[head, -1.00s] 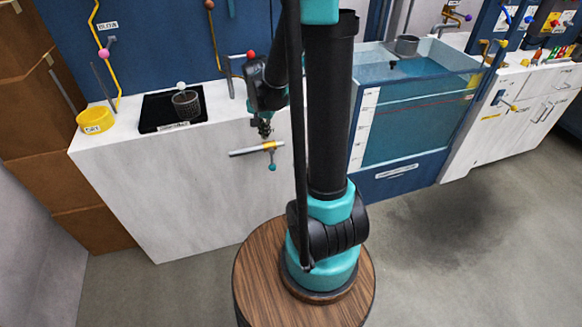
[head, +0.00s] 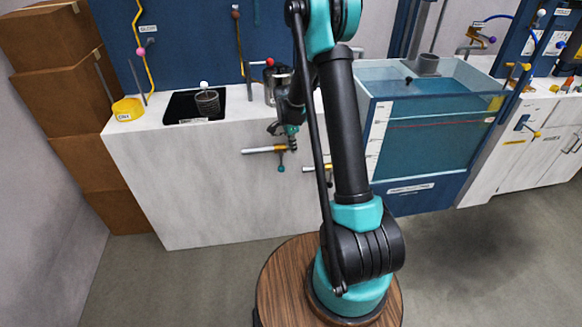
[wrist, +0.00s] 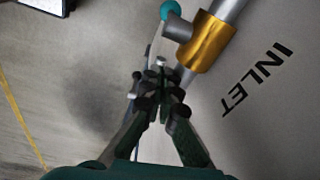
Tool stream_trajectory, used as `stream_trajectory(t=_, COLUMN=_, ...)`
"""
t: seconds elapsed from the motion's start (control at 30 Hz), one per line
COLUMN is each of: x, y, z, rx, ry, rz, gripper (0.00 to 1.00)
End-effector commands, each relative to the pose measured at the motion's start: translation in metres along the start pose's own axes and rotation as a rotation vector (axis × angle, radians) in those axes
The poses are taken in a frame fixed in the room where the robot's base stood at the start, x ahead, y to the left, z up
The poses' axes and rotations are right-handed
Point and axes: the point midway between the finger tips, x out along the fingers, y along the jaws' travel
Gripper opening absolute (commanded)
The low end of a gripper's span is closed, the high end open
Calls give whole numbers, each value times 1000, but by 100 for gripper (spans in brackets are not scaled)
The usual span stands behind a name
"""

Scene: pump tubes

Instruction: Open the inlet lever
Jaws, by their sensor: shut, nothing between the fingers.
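The inlet valve (head: 279,149) is a brass-yellow body on a grey pipe at the white cabinet's front. Its lever (head: 281,168) hangs down and ends in a teal knob. In the wrist view the brass valve body (wrist: 209,42) is at the top, with the teal knob (wrist: 170,10) at its upper left and the word INLET (wrist: 257,80) at its right. My gripper (wrist: 160,82) is shut and empty, below and left of the valve body in that view. In the head view my gripper (head: 293,145) is just right of the valve; contact cannot be told.
A second pipe fitting (head: 318,168) shows right of the valve, partly behind my arm. A black sink with a mesh cup (head: 207,102) and a yellow container (head: 127,109) are on the cabinet top. The glass water tank (head: 430,130) stands at right. Floor in front is clear.

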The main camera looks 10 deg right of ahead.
Motion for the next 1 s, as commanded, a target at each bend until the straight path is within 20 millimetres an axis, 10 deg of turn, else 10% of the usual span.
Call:
stream_trajectory(t=0.47, x=12, y=0, z=0, rx=0, ry=0, rz=0, gripper=0)
stream_trajectory(t=1.0, x=102, y=0, z=2, rx=-3, ry=0, rz=-1, gripper=0)
